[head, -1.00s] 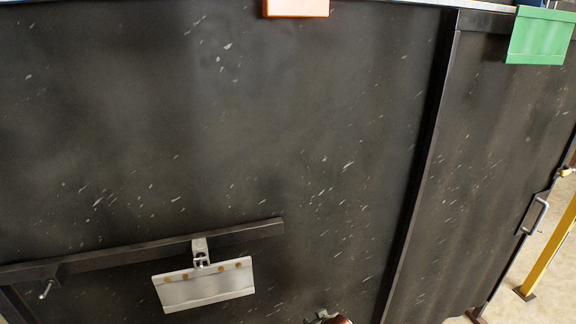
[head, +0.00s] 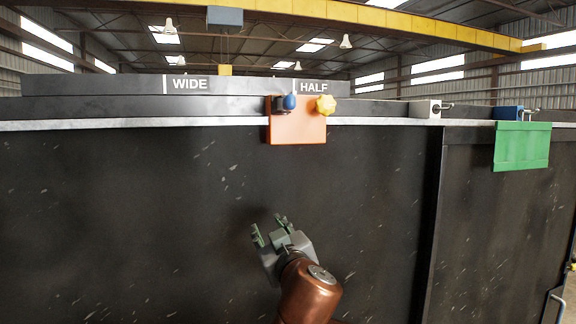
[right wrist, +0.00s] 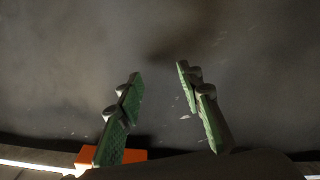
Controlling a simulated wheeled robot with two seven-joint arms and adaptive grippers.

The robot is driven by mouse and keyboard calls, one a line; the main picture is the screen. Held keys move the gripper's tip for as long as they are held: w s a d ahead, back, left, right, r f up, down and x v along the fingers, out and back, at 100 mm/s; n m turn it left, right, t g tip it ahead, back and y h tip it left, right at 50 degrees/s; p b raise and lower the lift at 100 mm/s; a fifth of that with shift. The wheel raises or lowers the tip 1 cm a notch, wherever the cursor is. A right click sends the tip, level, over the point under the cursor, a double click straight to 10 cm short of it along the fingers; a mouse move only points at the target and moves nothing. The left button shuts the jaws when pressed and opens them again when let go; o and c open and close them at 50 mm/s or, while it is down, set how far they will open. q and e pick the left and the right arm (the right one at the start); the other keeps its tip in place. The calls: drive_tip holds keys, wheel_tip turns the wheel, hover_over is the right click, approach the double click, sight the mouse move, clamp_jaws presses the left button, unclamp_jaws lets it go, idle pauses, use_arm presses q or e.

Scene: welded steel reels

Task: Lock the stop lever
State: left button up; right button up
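An orange stop block (head: 297,131) hangs over the top edge of the dark steel wall. On it are a dark part with a blue knob (head: 290,102) and a yellow star-shaped knob (head: 326,105). I cannot tell clearly how the lever is set. My right gripper (head: 269,227) is below the block and apart from it, in front of the wall. Its green-padded fingers (right wrist: 159,78) are spread with nothing between them. In the right wrist view, part of the orange block (right wrist: 130,155) shows at the lower left. My left gripper is out of view.
A rail behind the ledge carries the labels WIDE (head: 190,84) and HALF (head: 313,86). Right of the orange block are a pale clamp block (head: 425,109), a blue block (head: 508,113) and a green plate (head: 522,147). The wall face around my right gripper is clear.

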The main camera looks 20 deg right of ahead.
sight(292, 107)
drive_tip(key=s+d+r+m+t+h, duration=0.1)
drive_tip(key=s+r, duration=0.4)
drive_tip(key=r, duration=0.4)
drive_tip(key=s+r+m+t+p, duration=0.1)
drive_tip(key=s+r+t, duration=0.1)
drive_tip(key=s+r, duration=0.45)
drive_tip(key=s+d+r+m+t+h, duration=0.1)
drive_tip(key=s+r, duration=0.3)
drive_tip(key=r, duration=0.6)
drive_tip(key=p+x, duration=0.3)
drive_tip(key=x, duration=0.3)
drive_tip(key=shift+r+p, duration=0.1)
drive_tip(key=shift+p, duration=0.3)
drive_tip(key=shift+w+r+p, duration=0.1)
drive_tip(key=shift+w+p, duration=0.2)
drive_tip(key=shift+w, duration=0.35)
drive_tip(key=shift+c, duration=0.6)
clamp_jaws()
